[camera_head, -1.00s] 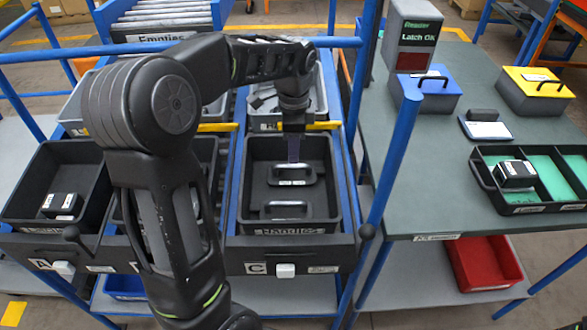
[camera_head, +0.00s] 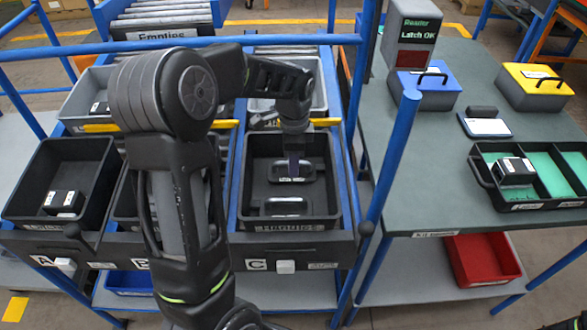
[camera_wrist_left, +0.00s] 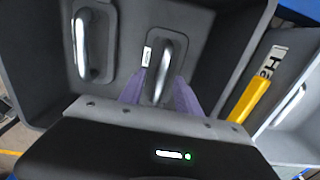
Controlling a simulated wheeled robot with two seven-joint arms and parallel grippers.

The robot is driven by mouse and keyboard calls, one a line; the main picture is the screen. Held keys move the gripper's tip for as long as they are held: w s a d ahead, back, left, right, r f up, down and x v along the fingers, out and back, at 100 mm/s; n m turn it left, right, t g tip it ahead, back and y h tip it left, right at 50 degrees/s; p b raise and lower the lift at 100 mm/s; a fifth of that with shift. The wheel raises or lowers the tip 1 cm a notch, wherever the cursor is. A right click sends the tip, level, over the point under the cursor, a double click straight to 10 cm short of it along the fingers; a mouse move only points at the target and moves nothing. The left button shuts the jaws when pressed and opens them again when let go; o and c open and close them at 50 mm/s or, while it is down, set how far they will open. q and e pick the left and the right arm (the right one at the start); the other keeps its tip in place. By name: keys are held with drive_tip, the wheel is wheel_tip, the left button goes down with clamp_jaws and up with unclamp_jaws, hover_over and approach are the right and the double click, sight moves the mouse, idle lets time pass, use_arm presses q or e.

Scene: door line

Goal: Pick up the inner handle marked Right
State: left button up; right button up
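Two grey inner handles lie in the black bin labelled Handles (camera_head: 330,215), a far one (camera_head: 306,174) and a near one (camera_head: 285,206). Each carries a small white label, too small to read. My left gripper (camera_head: 294,170) points down at the far handle. In the left wrist view the purple fingers (camera_wrist_left: 158,92) are open, one on either side of that handle (camera_wrist_left: 180,45), whose label faces left. The other handle (camera_wrist_left: 82,45) lies to the left, clear of the fingers. I cannot tell whether the fingers touch the handle. My right gripper is not in view.
A blue post (camera_head: 392,165) stands right of the bin. Beyond it, a table (camera_head: 420,195) holds a divided black kit tray (camera_head: 530,206), blue (camera_head: 425,90) and yellow-lidded (camera_head: 540,88) boxes and a "Latch OK" reader (camera_head: 410,35). Another black bin (camera_head: 90,165) sits left.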

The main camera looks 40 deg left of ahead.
use_arm(q)
drive_tip(key=shift+f, duration=0.75)
drive_tip(key=shift+c, duration=0.2)
clamp_jaws()
idle(0.3)
